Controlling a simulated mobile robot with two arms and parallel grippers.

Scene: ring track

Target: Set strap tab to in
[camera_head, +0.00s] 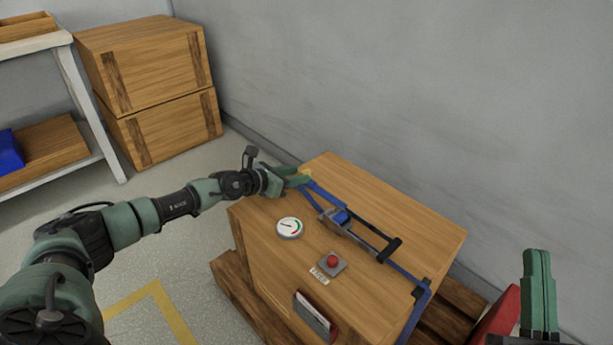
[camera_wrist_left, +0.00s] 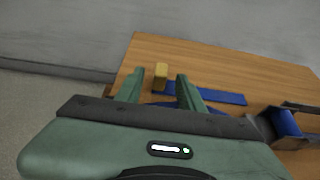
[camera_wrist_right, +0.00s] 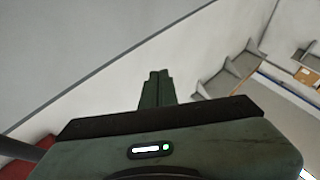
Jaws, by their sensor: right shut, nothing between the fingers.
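The yellow strap tab (camera_wrist_left: 160,71) stands at the end of the blue strap (camera_wrist_left: 215,93) in the left wrist view. In the head view, only a bit of the tab (camera_head: 306,172) shows beside my left gripper (camera_head: 302,178). That gripper is open, and in its wrist view (camera_wrist_left: 158,77) the tab appears between the fingertips; I cannot tell whether they touch it. The strap runs over the wooden crate (camera_head: 440,232) to a ratchet buckle (camera_head: 340,220) with a long handle. My right gripper (camera_head: 537,254) is shut and empty, away to the right.
The crate also carries a round gauge (camera_head: 289,228) and a red button (camera_head: 332,261). A slot with papers (camera_head: 313,313) is on its front. A grey wall (camera_head: 420,80) stands behind. Stacked boxes (camera_head: 150,70) and a shelf (camera_head: 75,85) are at the left.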

